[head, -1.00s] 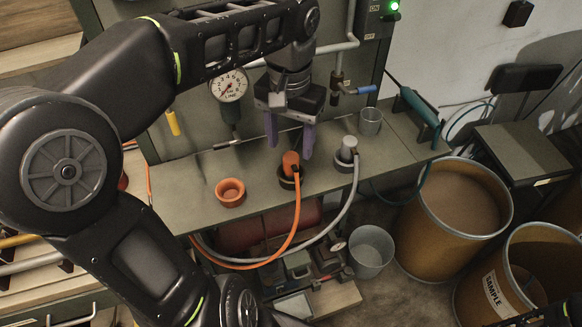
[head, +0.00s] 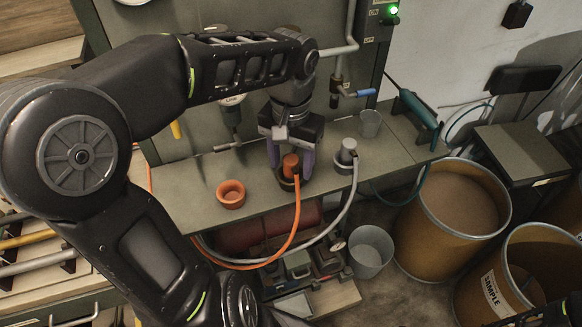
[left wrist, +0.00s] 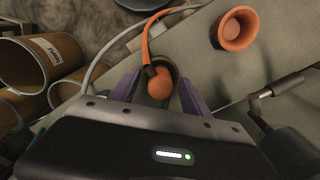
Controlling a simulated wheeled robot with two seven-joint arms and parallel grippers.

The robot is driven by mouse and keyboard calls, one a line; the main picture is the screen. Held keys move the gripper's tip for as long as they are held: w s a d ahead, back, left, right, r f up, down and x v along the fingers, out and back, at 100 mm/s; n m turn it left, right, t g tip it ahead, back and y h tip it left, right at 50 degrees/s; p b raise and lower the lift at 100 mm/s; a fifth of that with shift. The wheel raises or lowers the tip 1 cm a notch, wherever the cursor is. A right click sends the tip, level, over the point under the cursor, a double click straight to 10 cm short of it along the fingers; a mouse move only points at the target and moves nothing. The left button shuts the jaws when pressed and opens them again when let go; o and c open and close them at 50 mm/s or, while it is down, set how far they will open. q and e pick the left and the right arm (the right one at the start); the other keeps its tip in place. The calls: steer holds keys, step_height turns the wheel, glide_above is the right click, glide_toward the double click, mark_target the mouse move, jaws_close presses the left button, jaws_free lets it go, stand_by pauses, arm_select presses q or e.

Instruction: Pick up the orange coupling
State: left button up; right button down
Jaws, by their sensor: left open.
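The orange coupling (head: 291,163) stands upright in a dark round holder on the bench, with an orange hose running from it over the bench's front edge. My left gripper (head: 290,165) is open above the bench, its purple fingers on either side of the coupling. In the left wrist view the coupling (left wrist: 160,84) lies between the two purple fingers (left wrist: 158,92), with its hose curving up and away. No firm contact shows. My right gripper is not seen.
An empty orange cup (head: 230,194) stands to the left on the bench. A grey coupling (head: 347,152) with a grey hose sits close on the right. A metal cup (head: 370,124) is behind it. A gauge and pipes are on the back panel.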

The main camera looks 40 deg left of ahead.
arm_select(q)
steer(key=shift+c, duration=0.4)
jaws_close()
stand_by(0.4)
